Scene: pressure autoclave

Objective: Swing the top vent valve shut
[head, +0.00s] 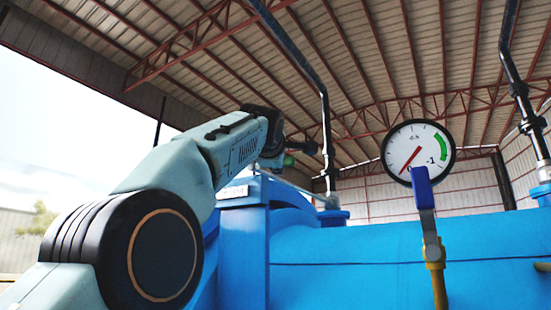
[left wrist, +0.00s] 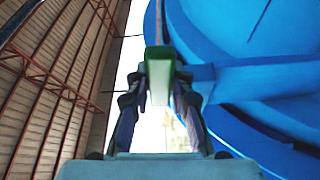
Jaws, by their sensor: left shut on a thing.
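The green handle (left wrist: 159,72) of what appears to be the top vent valve is between the fingertips of my left gripper (left wrist: 158,85) in the left wrist view. The gripper is shut on it. In the head view, my left arm reaches in from the left, and my left gripper (head: 300,148) is at the top of the blue autoclave (head: 345,250). A bit of the green handle (head: 289,160) shows just below the gripper. The valve body is mostly hidden, so I cannot tell the handle's angle. My right gripper is in neither view.
A round pressure gauge (head: 418,152) stands to the right, its needle pointing lower left. Before it is a blue lever (head: 423,188) on a yellow pipe (head: 437,280). A black vertical pipe (head: 326,130) rises close beside my left gripper. Another black pipe (head: 522,95) stands far right.

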